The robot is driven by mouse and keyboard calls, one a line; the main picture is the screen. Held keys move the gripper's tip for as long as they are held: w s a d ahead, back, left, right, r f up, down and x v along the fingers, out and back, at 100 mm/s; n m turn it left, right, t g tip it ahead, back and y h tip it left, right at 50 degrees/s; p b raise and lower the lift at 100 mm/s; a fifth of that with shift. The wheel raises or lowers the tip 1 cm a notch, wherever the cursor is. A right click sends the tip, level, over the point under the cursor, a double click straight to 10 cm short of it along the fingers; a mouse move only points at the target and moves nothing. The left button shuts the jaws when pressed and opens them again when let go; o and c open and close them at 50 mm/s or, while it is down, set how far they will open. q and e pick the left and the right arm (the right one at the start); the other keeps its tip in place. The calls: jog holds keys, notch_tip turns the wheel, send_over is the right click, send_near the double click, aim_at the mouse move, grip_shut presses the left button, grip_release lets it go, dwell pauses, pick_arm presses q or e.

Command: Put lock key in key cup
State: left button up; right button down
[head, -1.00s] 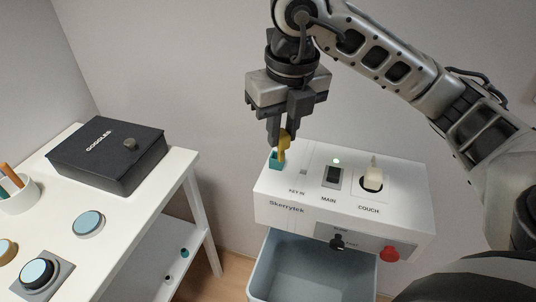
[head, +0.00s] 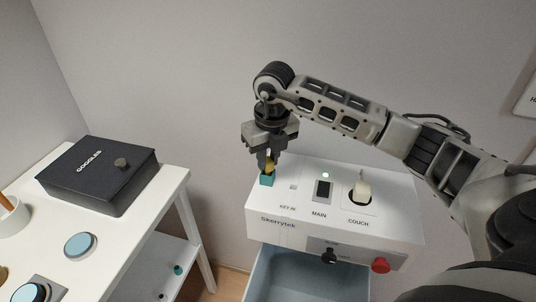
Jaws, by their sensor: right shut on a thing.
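My right gripper (head: 267,165) points down over the left back part of the white control box and is shut on the yellow lock key (head: 269,164). The key is mostly hidden between the fingers. The small teal key cup (head: 267,179) stands on the box top directly below the fingertips. The key's lower end is at the cup's opening; I cannot tell how deep inside it is. My left gripper is not in view.
The white control box (head: 285,232) carries a MAIN switch (head: 323,190), a COUCH lever (head: 362,188), a black knob (head: 329,256) and a red knob (head: 380,265). An open grey-blue bin (head: 262,285) is below. A white table (head: 140,222) with a black goggles box (head: 100,178) stands left.

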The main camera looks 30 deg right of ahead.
jog(key=shift+f, duration=0.2)
jog(key=c, duration=1.3)
grip_release()
jog(key=shift+r, duration=0.1)
